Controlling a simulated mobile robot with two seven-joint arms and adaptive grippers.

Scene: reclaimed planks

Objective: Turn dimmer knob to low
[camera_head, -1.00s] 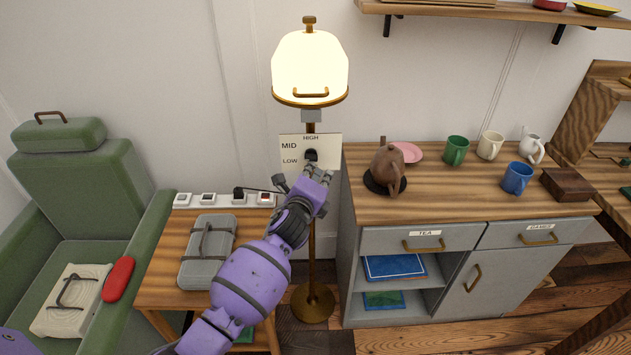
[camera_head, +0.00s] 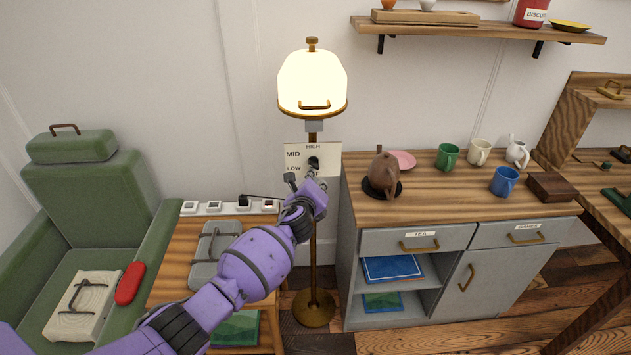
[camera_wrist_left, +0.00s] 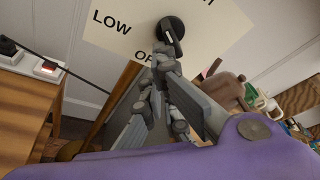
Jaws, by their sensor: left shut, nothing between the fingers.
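The black dimmer knob (camera_head: 313,162) sits on a cream plate (camera_head: 298,170) marked HIGH, MID and LOW, on the pole of the standing lamp (camera_head: 312,85). The lamp's shade glows brightly. In the left wrist view the knob (camera_wrist_left: 176,29) shows a pale mark on its face; I cannot tell which label it points at. LOW reads to its left and a partly covered "O…" label lies below. My left gripper (camera_head: 312,178) is shut and empty, its fingertips (camera_wrist_left: 166,60) just below the knob. I cannot tell whether they touch it. My right gripper is not in view.
A small table (camera_head: 173,268) with a grey case (camera_head: 205,272) and a power strip (camera_head: 214,208) stands left of the pole, beside a green armchair (camera_head: 95,195). A cabinet (camera_head: 350,245) with mugs and a brown teapot (camera_head: 383,170) stands right.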

